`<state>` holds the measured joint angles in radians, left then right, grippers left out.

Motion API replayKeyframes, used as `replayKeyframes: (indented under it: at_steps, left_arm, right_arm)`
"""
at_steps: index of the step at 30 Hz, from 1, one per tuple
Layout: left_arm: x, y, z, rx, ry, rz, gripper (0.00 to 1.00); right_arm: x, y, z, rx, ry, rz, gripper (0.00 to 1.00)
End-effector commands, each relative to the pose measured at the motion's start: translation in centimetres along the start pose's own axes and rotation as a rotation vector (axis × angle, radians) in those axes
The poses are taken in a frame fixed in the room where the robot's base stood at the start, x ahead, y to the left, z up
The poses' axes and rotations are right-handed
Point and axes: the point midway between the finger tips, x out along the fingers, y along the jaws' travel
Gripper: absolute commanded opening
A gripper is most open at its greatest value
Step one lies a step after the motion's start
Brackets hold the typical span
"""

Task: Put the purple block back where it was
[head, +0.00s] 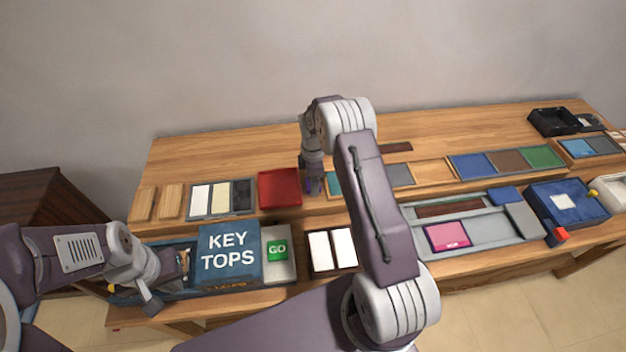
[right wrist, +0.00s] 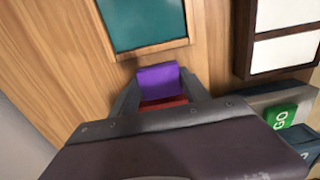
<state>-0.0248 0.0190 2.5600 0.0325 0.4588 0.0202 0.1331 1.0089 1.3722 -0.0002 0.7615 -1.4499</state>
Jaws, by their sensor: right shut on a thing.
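The purple block (right wrist: 158,79) is between the fingers of my right gripper (right wrist: 160,92) in the right wrist view. My right gripper is shut on it. In the head view my right gripper (head: 314,187) points down between the red tray (head: 279,187) and the teal panel (head: 333,184); only slivers of purple show there. The wrist view shows the wood-framed teal panel (right wrist: 144,22) just beyond the block. I cannot tell whether the block touches the surface below. My left gripper (head: 150,303) is by the blue bin at the lower left; its jaw opening is unclear.
A KEY TOPS box (head: 228,252) and a green GO button (head: 278,250) stand at the front left. White tiles (head: 332,250) lie beside them. A grey tray with a pink pad (head: 449,235) is at right. Bare wood (head: 230,147) runs along the back.

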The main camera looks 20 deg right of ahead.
Motion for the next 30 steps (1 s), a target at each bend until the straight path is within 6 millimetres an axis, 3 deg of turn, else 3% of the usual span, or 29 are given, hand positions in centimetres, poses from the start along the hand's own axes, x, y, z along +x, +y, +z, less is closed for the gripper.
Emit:
replayKeyframes:
  at_steps: [8,9,11,19,23,30]
  left_arm:
    - [0.3,0.0,0.0,0.0,0.0,0.0,0.0]
    - [0.3,0.0,0.0,0.0,0.0,0.0,0.0]
    - [0.2,0.0,0.0,0.0,0.0,0.0,0.0]
    - [0.2,0.0,0.0,0.0,0.0,0.0,0.0]
    - [0.2,0.0,0.0,0.0,0.0,0.0,0.0]
    - [1.0,0.0,0.1,0.0,0.0,0.0,0.0]
  right_arm:
    - [0.3,0.0,0.0,0.0,0.0,0.001,0.16]
    - [0.3,0.1,0.0,0.0,0.0,0.001,0.59]
    - [0.2,0.1,0.0,0.0,0.0,0.001,0.76]
    - [0.2,0.1,0.0,0.0,0.0,0.001,0.76]
    - [-0.7,0.1,0.0,0.0,0.001,0.004,0.76]
    - [-6.7,0.2,0.0,0.0,0.001,0.008,0.76]
